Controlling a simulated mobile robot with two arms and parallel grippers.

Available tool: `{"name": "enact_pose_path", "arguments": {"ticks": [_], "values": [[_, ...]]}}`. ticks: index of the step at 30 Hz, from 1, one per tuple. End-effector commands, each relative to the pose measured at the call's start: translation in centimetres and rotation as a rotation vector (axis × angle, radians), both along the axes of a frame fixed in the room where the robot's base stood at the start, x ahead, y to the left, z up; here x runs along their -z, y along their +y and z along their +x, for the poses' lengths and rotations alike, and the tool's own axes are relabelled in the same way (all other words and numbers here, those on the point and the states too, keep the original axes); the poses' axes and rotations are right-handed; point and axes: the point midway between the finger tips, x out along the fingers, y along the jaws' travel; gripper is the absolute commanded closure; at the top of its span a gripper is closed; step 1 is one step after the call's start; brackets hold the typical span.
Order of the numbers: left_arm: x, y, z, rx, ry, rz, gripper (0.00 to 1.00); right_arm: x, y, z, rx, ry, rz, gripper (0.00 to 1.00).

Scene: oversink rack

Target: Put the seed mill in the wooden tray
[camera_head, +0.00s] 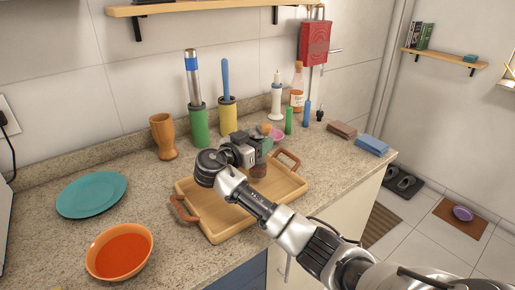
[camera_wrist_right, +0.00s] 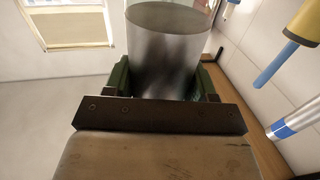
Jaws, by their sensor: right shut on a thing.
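The wooden tray (camera_head: 227,220), with two brown handles, lies on the counter in the middle of the head view. My right gripper (camera_head: 259,152) is over the far part of the tray and is shut on a grey metallic cylinder (camera_wrist_right: 163,50), which appears to be the seed mill. In the right wrist view the cylinder stands between the green fingers. In the head view only its reddish-brown lower part (camera_head: 258,170) shows below the gripper. I cannot tell if it touches the tray. My left gripper is not in view.
An orange bowl (camera_head: 119,252) and a teal plate (camera_head: 91,194) are left of the tray. Behind it stand a wooden cup (camera_head: 163,138), a green holder (camera_head: 199,128) and a yellow holder (camera_head: 227,117). Sponges (camera_head: 371,144) lie at the right end. The tray's near part is clear.

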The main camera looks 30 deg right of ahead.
Motion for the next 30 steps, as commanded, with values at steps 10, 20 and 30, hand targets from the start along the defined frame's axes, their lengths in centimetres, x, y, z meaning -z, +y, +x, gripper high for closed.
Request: {"name": "enact_pose_path", "arguments": {"ticks": [10,20,30], "values": [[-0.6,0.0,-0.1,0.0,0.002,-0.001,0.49,2.8,0.0,-0.1,0.0,0.0,-0.001,0.78],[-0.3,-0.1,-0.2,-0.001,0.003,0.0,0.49,3.1,0.0,-0.1,0.0,0.002,0.0,0.33],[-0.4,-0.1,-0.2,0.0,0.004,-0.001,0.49,3.1,0.0,-0.1,0.0,0.002,-0.001,0.18]]}}
